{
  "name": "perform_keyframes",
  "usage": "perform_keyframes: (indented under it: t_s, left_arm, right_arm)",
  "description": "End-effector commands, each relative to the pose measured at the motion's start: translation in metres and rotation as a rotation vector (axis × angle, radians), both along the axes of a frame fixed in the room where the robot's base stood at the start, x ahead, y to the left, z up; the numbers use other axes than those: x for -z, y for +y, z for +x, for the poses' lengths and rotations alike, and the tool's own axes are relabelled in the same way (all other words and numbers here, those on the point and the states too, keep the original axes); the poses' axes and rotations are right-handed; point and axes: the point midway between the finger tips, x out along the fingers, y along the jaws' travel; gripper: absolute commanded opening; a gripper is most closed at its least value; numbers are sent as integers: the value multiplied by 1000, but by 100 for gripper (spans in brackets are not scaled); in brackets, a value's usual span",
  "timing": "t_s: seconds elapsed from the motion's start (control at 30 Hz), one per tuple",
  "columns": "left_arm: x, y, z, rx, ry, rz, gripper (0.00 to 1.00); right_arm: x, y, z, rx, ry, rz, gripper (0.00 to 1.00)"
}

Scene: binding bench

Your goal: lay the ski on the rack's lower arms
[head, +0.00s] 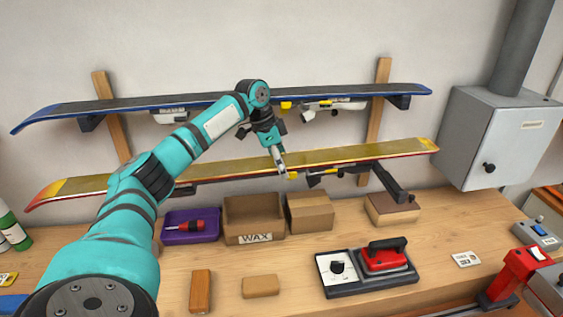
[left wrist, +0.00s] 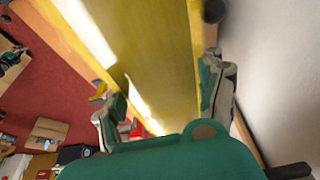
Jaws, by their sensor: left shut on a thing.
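The yellow ski (head: 340,157) with a red edge lies lengthwise along the wall, base up, its bindings hanging below. My left gripper (head: 281,168) is shut on it near the middle. In the left wrist view the ski (left wrist: 150,50) runs between the two fingers of the left gripper (left wrist: 163,102). The rack's right lower arm (head: 392,186) sticks out from its post, below the ski; I cannot tell whether they touch. The left lower arm is mostly hidden behind the ski and my arm. My right gripper is out of view.
A blue-edged ski (head: 370,93) lies on the rack's upper arms, close above. Below on the bench stand a wax box (head: 254,239), a cardboard box (head: 310,214), a purple tray (head: 178,237) and a red iron (head: 385,255). A grey cabinet (head: 505,135) is at the right.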

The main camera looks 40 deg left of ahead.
Motion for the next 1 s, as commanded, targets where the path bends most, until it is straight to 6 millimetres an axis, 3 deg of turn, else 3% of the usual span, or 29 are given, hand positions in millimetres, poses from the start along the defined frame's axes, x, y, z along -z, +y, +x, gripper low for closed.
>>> perform_keyframes:
  t_s: [1.0]
  left_arm:
    - [81, 0, 1, -2, -8, -1, 23]
  right_arm:
    - [32, 2, 0, 1, 1, 2, 0]
